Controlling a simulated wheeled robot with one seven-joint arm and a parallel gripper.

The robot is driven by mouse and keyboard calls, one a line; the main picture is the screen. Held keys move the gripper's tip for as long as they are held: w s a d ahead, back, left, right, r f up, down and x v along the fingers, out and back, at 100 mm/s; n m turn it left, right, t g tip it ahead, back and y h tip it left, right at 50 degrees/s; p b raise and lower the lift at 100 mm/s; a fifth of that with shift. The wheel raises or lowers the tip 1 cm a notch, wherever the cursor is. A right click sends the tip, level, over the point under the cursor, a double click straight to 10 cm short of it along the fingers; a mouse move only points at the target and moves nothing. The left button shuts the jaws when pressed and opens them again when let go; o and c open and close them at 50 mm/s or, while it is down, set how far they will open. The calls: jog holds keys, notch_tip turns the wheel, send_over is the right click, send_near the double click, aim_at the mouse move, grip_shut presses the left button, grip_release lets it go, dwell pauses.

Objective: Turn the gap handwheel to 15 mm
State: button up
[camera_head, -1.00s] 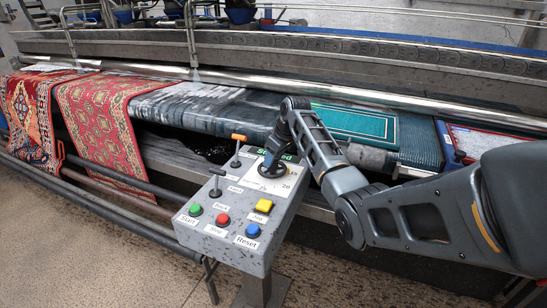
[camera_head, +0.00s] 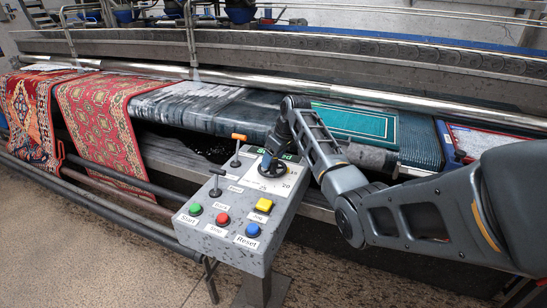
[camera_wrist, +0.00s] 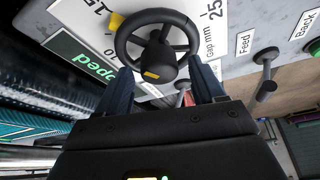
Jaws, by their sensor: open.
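The gap handwheel (camera_wrist: 157,57) is a black spoked wheel with a round hub and a yellow mark on the hub. In the head view the handwheel (camera_head: 272,170) sits at the top of the grey control box, partly hidden by my gripper (camera_head: 273,152). In the wrist view a yellow pointer (camera_wrist: 115,21) shows at the wheel's rim, near the "15" on the gap scale (camera_wrist: 93,8). My gripper (camera_wrist: 160,84) is open, its two dark fingers apart on either side of the wheel's near part. Contact with the wheel cannot be told.
The control box (camera_head: 225,245) also carries two levers (camera_head: 216,182) (camera_head: 237,148) and green, red, blue and yellow buttons (camera_head: 263,205). A green status display (camera_wrist: 75,50) lies beside the wheel. Rugs (camera_head: 100,115) and rollers run behind the box.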

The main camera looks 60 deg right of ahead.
jog(key=v, duration=0.7)
jog(key=shift+r, duration=0.35)
jog(key=shift+s, duration=0.1)
